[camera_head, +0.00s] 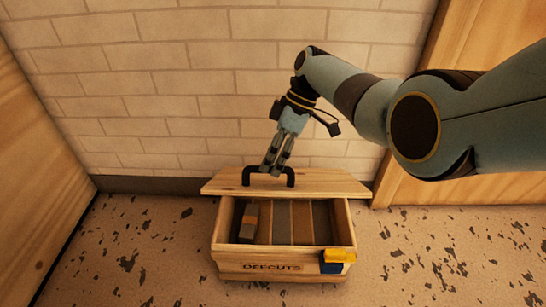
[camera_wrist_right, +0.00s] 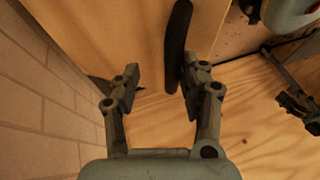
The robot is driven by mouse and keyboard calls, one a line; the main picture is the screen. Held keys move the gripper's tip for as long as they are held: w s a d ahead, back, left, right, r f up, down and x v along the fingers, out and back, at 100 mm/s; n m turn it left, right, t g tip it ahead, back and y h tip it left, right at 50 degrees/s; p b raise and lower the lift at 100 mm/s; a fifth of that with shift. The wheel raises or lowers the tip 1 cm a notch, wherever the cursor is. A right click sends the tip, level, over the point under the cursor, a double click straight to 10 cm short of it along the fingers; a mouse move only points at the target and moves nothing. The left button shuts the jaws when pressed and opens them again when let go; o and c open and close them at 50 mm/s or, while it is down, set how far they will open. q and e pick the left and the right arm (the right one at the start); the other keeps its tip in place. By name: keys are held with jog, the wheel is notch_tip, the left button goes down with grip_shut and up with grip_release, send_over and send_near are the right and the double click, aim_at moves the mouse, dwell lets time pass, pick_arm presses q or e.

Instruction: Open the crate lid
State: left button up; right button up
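The wooden crate (camera_head: 285,265), marked OFFCUTS, stands on the floor by the brick wall. Its wooden lid (camera_head: 325,185) lies across the back of the crate, leaving the front part of the inside uncovered. A black handle (camera_head: 290,178) stands on the lid. Contact is unclear. A dark finger-like part of my left gripper (camera_wrist_right: 300,108) shows at the right edge there.
A yellow and dark blue piece (camera_head: 339,256) sits at the crate's front right corner. A small grey and orange block (camera_head: 248,223) lies inside, at the left. Wooden panels (camera_head: 35,165) stand left and right. The speckled floor (camera_head: 440,260) is clear beside the crate.

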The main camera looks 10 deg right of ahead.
jog(key=v, duration=1.2)
jog(key=shift+c, duration=0.5)
